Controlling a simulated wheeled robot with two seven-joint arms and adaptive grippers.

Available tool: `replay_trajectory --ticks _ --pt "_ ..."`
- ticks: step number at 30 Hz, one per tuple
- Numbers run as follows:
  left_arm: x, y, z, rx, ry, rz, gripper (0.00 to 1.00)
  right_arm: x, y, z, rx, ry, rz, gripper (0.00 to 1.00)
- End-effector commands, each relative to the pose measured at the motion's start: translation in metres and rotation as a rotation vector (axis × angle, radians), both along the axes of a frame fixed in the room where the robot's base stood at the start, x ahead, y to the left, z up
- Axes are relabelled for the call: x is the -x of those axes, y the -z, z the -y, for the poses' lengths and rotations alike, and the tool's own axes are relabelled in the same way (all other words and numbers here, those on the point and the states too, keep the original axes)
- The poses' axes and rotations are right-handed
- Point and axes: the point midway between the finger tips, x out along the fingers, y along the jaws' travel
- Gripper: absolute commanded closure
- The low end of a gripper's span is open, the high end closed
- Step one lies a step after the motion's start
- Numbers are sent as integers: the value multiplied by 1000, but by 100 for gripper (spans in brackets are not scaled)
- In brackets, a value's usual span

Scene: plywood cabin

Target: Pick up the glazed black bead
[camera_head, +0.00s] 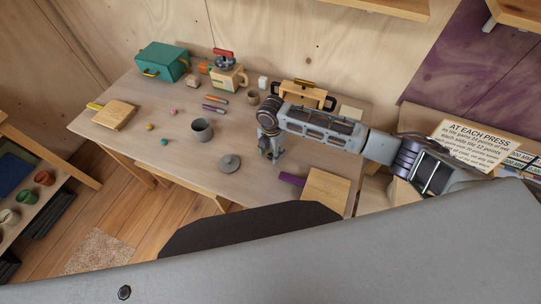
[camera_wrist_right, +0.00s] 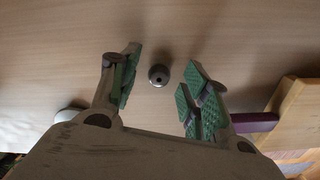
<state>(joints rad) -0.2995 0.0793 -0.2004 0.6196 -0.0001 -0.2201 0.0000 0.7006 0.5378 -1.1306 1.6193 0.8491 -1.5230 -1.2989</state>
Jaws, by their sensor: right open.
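The glazed black bead (camera_wrist_right: 159,75) shows in the right wrist view as a small, dark, shiny ball with a hole, resting on the wooden table (camera_wrist_right: 65,45). It lies between and slightly beyond the spread green-padded fingers of my right gripper (camera_wrist_right: 162,62), and neither finger appears to touch it. In the head view my right gripper (camera_head: 270,154) points down low over the table, open and empty. I cannot make out the bead in the head view; the gripper probably hides it. My left gripper is not in view.
A grey lid (camera_head: 230,163) and a grey cup (camera_head: 202,130) are left of the gripper. A board with a purple handle (camera_head: 291,179) lies to the right. Small coloured beads and pens lie farther left.

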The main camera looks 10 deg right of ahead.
Motion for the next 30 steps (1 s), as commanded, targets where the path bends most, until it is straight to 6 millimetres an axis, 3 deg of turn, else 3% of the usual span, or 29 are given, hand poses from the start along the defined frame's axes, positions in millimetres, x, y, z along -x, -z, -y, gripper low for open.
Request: replay_trajectory --ticks 17,25,30 --pt "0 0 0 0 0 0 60 0 6 0 0 0 0 55" --pt "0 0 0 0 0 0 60 0 5 0 0 0 0 90" --pt "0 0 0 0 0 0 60 0 5 0 0 0 0 93"
